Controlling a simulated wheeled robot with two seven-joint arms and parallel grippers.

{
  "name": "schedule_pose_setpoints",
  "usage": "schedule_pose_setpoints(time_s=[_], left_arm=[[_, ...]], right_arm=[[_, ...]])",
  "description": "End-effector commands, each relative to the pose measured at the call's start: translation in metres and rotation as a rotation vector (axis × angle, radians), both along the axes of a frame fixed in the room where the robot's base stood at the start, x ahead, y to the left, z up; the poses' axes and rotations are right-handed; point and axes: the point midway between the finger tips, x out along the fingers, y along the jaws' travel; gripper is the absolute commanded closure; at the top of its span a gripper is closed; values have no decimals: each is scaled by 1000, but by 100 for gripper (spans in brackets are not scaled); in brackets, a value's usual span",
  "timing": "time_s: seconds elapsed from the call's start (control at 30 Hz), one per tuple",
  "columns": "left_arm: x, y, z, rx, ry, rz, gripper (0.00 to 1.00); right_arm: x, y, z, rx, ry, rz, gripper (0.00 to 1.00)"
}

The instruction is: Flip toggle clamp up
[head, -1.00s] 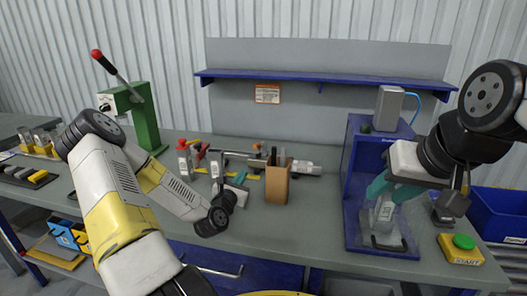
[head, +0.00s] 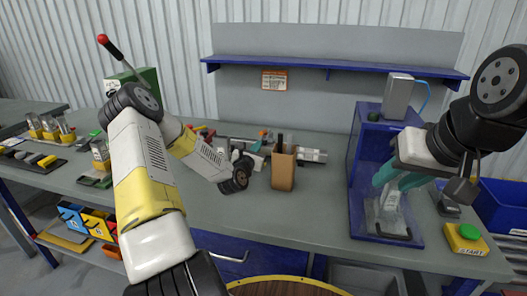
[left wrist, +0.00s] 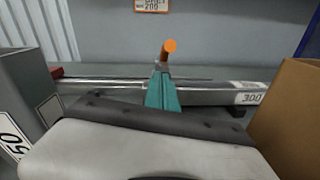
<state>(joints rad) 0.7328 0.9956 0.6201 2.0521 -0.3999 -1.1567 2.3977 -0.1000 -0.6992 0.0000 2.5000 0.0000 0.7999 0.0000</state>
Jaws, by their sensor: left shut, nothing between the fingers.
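An orange-tipped upright handle (left wrist: 168,47), which looks like the toggle clamp's, stands at a steel bar or rail (left wrist: 205,92) in the left wrist view. The clamp's base is hidden. My left gripper (left wrist: 162,88) has teal fingers, shut and empty, just in front of and below the orange tip; I cannot tell if they touch it. In the head view my left gripper (head: 258,145) is at the rail, left of the brown holder, partly hidden by my wrist. My right gripper (head: 383,178) has teal fingers at the blue press; its opening is unclear.
The brown holder (head: 283,172) with dark tools stands close on the right of my left gripper. A grey block (left wrist: 22,100) marked 50 is close on the left in the left wrist view. The blue press frame (head: 362,160) and green START button (head: 469,231) are at right. The front tabletop is clear.

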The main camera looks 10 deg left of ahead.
Motion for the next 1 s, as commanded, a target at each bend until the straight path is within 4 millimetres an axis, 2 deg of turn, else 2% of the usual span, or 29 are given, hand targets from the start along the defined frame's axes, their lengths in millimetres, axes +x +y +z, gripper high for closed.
schedule_pose_setpoints(time_s=[0.1,0.2,0.73,1.0], left_arm=[[3,-3,15,3,-1,-1,100],[5,-5,20,1,1,-1,100],[5,-5,25,2,10,-1,100],[8,-4,42,6,109,1,100]], right_arm=[[0,0,0,0,-1,0,64],[0,0,0,0,-1,0,64],[0,0,0,0,-1,0,64],[0,0,0,0,-1,0,64]])
